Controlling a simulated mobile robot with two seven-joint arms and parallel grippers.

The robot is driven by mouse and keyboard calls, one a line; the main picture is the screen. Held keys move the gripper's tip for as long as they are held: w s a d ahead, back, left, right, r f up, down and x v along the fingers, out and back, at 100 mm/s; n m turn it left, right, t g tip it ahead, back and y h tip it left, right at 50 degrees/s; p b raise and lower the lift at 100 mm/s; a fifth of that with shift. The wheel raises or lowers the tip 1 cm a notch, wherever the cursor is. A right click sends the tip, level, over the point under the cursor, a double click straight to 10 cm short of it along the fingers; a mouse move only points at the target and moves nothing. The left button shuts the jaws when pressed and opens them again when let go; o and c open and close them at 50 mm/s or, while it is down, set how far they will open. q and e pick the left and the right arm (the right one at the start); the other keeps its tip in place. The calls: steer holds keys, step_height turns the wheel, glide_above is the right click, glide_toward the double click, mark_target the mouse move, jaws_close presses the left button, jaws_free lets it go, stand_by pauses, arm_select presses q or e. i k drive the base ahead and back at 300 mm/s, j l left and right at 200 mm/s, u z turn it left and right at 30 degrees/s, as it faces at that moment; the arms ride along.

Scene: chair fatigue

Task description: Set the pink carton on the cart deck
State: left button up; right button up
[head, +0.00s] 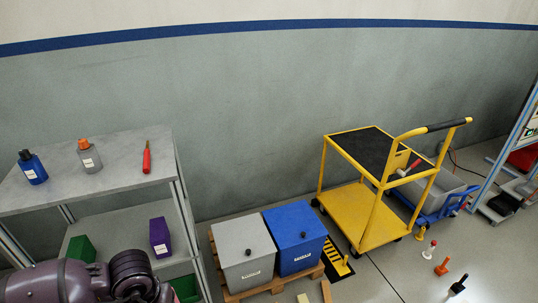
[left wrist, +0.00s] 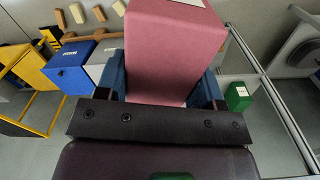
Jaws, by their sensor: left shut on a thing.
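The pink carton (left wrist: 172,45) fills the upper middle of the left wrist view, with a white label partly visible at its top edge. My left gripper (left wrist: 163,92) is shut on it, one blue finger on each side. Neither the carton nor the left gripper's fingers show in the head view. The yellow cart (head: 362,208) stands right of centre in the head view. It has a black upper deck (head: 372,147) and a yellow lower deck (head: 349,207). A red-tipped object lies at the upper deck's near right side. My right gripper is in neither view.
A grey shelf unit (head: 110,160) at left holds bottles and a red tool on top, with green and purple cartons below. Grey (head: 243,255) and blue (head: 295,240) bins stand on a pallet before the cart. A blue trolley (head: 437,200) and small floor objects are at right.

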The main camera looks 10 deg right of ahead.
mark_target(388, 146)
steer(key=i+l+z, duration=0.25)
steer(key=z, duration=0.15)
steer(key=i+l+z, duration=0.25)
steer(key=z, duration=0.15)
steer(key=i+l+z, duration=0.15)
steer(key=i, duration=0.4)
steer(key=i+l+z, duration=0.15)
steer(key=i, duration=0.4)
